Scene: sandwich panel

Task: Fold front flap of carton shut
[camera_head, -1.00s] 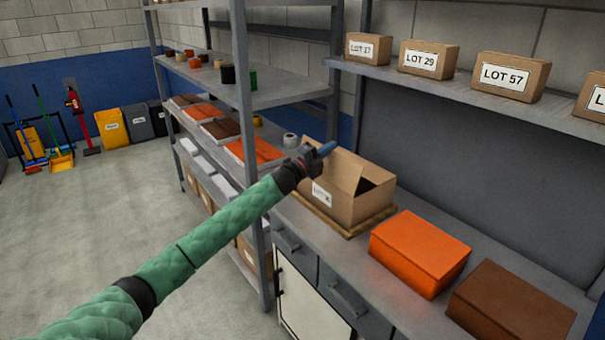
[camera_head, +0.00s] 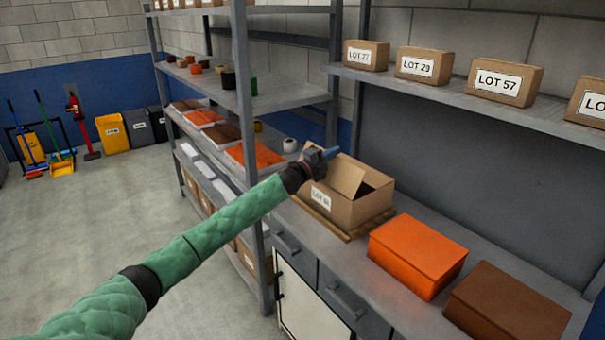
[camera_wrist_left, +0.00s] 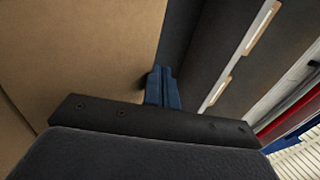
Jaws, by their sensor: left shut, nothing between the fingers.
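The open brown carton (camera_head: 350,208) with a white lot label stands on a wooden board (camera_head: 318,216) on the grey bench. One flap (camera_head: 346,176) stands up, leaning over the opening, and the dark inside shows at the right. My left gripper (camera_head: 329,153) is shut and empty at the carton's upper left edge. In the left wrist view its blue fingers (camera_wrist_left: 162,88) are together beside a large brown cardboard face (camera_wrist_left: 80,60). I cannot tell whether they touch it. My right gripper is in neither view.
An orange box (camera_head: 417,255) and a brown box (camera_head: 508,305) sit on the bench to the right. A shelf above holds labelled cartons (camera_head: 424,64). A grey rack (camera_head: 247,160) with stacked goods stands left of the carton.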

